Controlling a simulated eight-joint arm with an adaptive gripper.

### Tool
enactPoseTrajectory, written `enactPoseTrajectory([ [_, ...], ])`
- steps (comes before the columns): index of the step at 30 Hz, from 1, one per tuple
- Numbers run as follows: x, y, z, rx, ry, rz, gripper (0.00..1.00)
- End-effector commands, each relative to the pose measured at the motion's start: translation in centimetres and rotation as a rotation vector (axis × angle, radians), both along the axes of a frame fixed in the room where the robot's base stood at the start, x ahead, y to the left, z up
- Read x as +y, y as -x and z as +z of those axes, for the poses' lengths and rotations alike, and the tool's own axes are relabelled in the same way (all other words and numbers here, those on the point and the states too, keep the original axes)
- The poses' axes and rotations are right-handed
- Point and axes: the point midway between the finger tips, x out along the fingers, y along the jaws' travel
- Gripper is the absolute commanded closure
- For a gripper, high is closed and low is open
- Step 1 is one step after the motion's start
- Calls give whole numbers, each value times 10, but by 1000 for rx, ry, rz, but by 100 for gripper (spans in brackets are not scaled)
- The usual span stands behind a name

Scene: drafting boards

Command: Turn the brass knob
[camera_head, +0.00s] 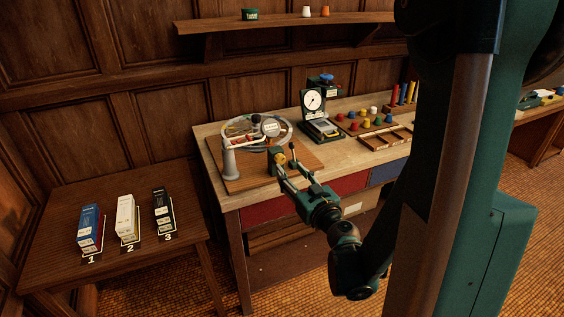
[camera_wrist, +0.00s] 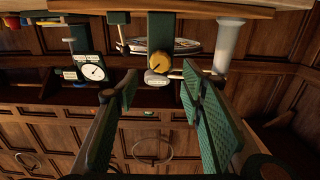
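The brass knob (camera_wrist: 160,63) is a round yellow knob on the front of a dark green block (camera_wrist: 160,28) in the wrist view, which looks upside down. In the head view the knob (camera_head: 280,159) sits at the front of a wooden board on the workbench. My gripper (camera_wrist: 160,90) is open, its two green ribbed fingers spread to either side of the knob with nothing between them. In the head view my gripper (camera_head: 288,171) is close in front of the knob. I see no contact; the exact gap is unclear.
A round glass-like dial apparatus (camera_head: 258,128) with a grey post (camera_head: 229,158) stands behind and left of the knob. A dial gauge (camera_head: 313,100) and a tray of coloured pegs (camera_head: 365,122) are to the right. A side table (camera_head: 60,205) holds three numbered boxes.

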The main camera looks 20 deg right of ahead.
Motion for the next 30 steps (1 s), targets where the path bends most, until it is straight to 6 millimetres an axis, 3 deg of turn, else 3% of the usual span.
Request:
enactPoseTrajectory([
  [11,0,-18,0,-2,0,2,61],
  [24,0,-67,-2,-4,-1,0,61],
  [30,0,-76,-2,-4,-1,-1,61],
])
